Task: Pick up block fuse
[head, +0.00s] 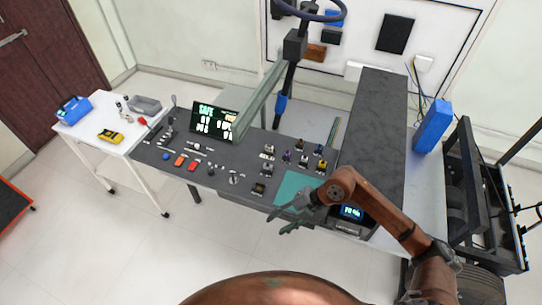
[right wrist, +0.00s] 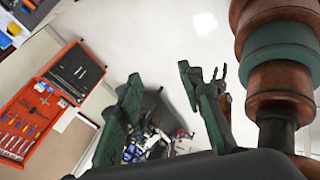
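My right gripper (head: 278,221) is over the front edge of the dark workbench, by the teal mat (head: 289,187). In the right wrist view its two green fingers stand wide apart with nothing between them (right wrist: 160,78). Several small block-like parts stand on the bench beyond the mat: a dark and white one (head: 298,145), a pale and black one (head: 268,153), a yellow and black one (head: 321,166) and a dark one (head: 258,189). They are too small to tell which is the block fuse. My left gripper is not in view.
A lit display (head: 213,121) stands at the bench's back left. Orange and red parts (head: 180,160) lie in front of it. A small screen unit (head: 351,213) is right of the mat. A raised dark slab (head: 375,120) and blue box (head: 433,125) bound the right. A white side table (head: 90,133) stands left.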

